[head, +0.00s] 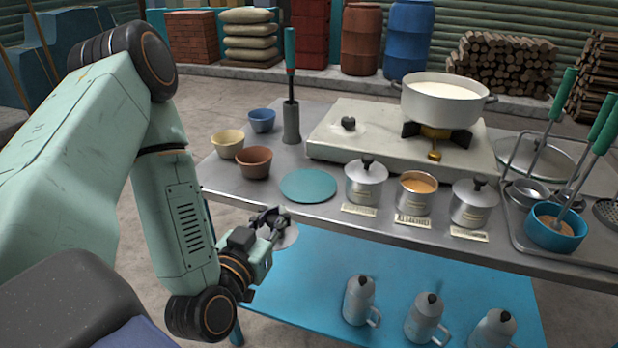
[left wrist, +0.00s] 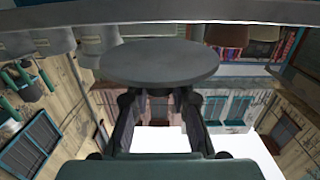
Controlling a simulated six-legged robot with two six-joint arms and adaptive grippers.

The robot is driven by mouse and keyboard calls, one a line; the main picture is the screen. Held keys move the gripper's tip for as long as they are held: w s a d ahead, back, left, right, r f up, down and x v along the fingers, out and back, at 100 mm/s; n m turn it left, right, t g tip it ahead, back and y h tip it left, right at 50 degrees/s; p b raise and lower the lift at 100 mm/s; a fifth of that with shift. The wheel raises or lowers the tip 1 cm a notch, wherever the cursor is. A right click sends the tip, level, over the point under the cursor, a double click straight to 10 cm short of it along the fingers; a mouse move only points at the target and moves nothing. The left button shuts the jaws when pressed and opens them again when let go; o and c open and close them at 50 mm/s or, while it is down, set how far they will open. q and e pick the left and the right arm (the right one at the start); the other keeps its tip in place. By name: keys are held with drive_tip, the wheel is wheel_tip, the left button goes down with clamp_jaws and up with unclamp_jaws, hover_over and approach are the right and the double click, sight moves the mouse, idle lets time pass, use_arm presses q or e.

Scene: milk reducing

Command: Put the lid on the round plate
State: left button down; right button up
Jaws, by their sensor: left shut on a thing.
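The round plate (head: 308,185) is a flat teal disc lying bare on the metal table near its front edge. My left gripper (head: 272,222) is in front of the table edge, below and left of the plate. It is shut on a lid (head: 288,238), a pale grey disc partly hidden behind the fingers. In the left wrist view the lid (left wrist: 160,62) spans across both fingers (left wrist: 158,105). The middle metal pot (head: 415,193) is open and shows an orange content. My right gripper is not in view.
Lidded pots (head: 366,182) and (head: 474,205) flank the open pot. Brown (head: 254,163), cream (head: 227,145) and blue (head: 262,121) bowls stand left of the plate. A stove (head: 340,150) carries a white pot (head: 445,100). Below is a blue shelf (head: 300,280) with several jugs.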

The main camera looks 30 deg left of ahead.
use_arm(q)
drive_tip(key=shift+b+x, duration=0.95)
drive_tip(key=b, duration=0.3)
approach(310, 182)
drive_tip(key=w+r, duration=0.1)
drive_tip(key=w, duration=0.1)
drive_tip(key=w+r, duration=0.1)
drive_tip(key=w, duration=0.1)
drive_tip(key=w+a+r, duration=0.1)
drive_tip(key=w, duration=0.1)
drive_tip(key=shift+w+a+r, duration=0.15)
drive_tip(key=shift+r, duration=0.1)
drive_tip(key=x, duration=0.3)
drive_tip(key=shift+w+a+b, duration=0.1)
drive_tip(key=shift+w+b, duration=0.15)
drive_tip(key=shift+b, duration=0.15)
drive_tip(key=shift+w+f+b, duration=0.1)
drive_tip(key=shift+b, duration=0.2)
drive_tip(key=c, duration=1.2)
unclamp_jaws()
